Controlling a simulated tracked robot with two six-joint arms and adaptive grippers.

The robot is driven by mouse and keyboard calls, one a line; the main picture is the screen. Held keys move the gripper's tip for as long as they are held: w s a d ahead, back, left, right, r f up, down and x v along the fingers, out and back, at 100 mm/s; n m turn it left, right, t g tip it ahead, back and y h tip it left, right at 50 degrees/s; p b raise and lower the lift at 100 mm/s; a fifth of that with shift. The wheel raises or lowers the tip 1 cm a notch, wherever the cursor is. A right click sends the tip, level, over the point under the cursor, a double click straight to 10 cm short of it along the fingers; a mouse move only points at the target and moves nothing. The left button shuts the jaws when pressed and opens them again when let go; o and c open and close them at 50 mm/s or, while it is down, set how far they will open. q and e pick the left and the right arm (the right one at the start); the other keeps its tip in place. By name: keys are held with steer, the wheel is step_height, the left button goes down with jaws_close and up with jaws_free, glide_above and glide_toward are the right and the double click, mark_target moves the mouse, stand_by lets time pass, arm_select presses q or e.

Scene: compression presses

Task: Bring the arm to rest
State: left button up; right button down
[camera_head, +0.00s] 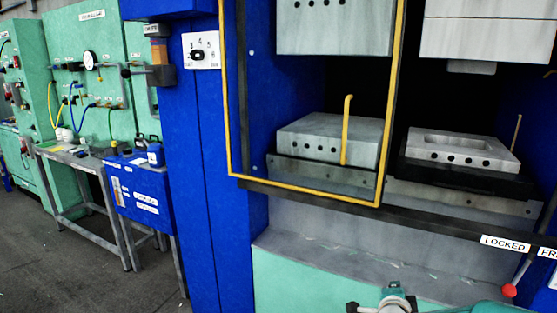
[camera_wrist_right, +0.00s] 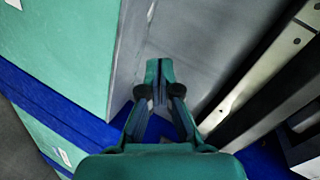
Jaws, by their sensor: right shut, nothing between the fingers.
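My right gripper (camera_head: 395,300) shows at the bottom edge of the head view, right of the middle, in front of the press's pale green lower panel. Only its top part is in the picture there. In the right wrist view the gripper (camera_wrist_right: 159,72) points away from the camera with its two green fingertips together, shut and empty. A grey surface lies behind the fingertips, with a green panel to the left and a dark-edged metal bar to the right. My left gripper is in neither view.
A blue press (camera_head: 215,180) fills the middle and right, with a yellow-edged guard frame (camera_head: 310,197) and two grey mould blocks (camera_head: 330,137) inside. A red-knobbed lever (camera_head: 509,291) stands at lower right by the LOCKED label. A workbench (camera_head: 75,160) stands at left; floor there is open.

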steer(key=s+a+f+n+g+y+p, duration=0.1)
steer(key=s+a+f+n+g+y, duration=0.25)
steer(key=s+f, duration=0.5)
steer(key=s+a+f+n+g+y+p, duration=0.2)
steer(key=s+a+f+n, duration=0.3)
steer(key=f, duration=0.7)
steer(key=s+a+f+n+g+y, duration=0.2)
steer(key=s+a+n+g, duration=0.1)
steer(key=s, duration=0.7)
steer(key=s+a+f+n+g+y, duration=0.2)
steer(key=s+a+n, duration=0.3)
steer(key=s, duration=0.5)
steer(key=shift+s+a+f+g, duration=0.3)
steer(key=shift+a+f+g, duration=0.25)
steer(key=shift+g, duration=0.1)
steer(key=shift+n+y, duration=0.25)
